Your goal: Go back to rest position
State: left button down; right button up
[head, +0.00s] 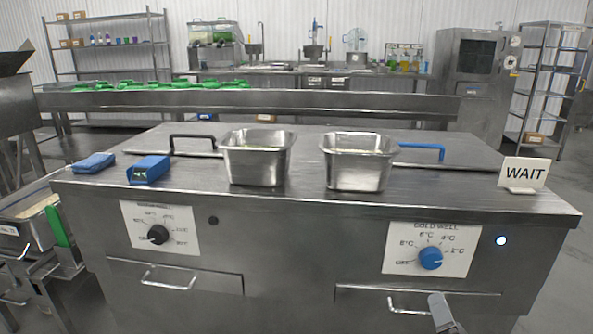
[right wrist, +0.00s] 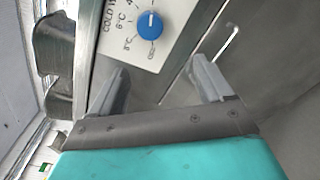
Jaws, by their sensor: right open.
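My right gripper (head: 442,308) shows only as a grey finger at the bottom edge of the head view, in front of the counter's lower right side. In the right wrist view my right gripper (right wrist: 162,80) has its two fingers spread wide with nothing between them. Beyond them is the counter front with the blue cold well knob (right wrist: 150,25). My left gripper is not in the head view.
A drawer handle (head: 408,307) sticks out beside the right gripper. A cart with a rice pan stands at left.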

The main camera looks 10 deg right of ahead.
jog(key=s+a+f+m+g+y, duration=0.3)
jog(key=s+a+f+m, duration=0.25)
jog(key=a+m, duration=0.3)
jog(key=s+a+f+m+g+y, duration=0.3)
jog(key=s+a+f+m+y, duration=0.25)
jog(key=m, duration=0.45)
pick_arm(q)
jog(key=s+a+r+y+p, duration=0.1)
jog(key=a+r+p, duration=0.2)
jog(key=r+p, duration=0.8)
jog(key=p, duration=0.4)
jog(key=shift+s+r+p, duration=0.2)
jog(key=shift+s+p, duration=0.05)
jog(key=shift+p, duration=0.05)
pick_arm(e)
notch_tip(320, 180, up, 11)
jog(key=s+m+h, duration=0.1)
jog(key=h, duration=0.1)
jog(key=shift+s, duration=0.4)
jog(key=shift+f+h, duration=0.1)
jog(key=shift+h, duration=0.15)
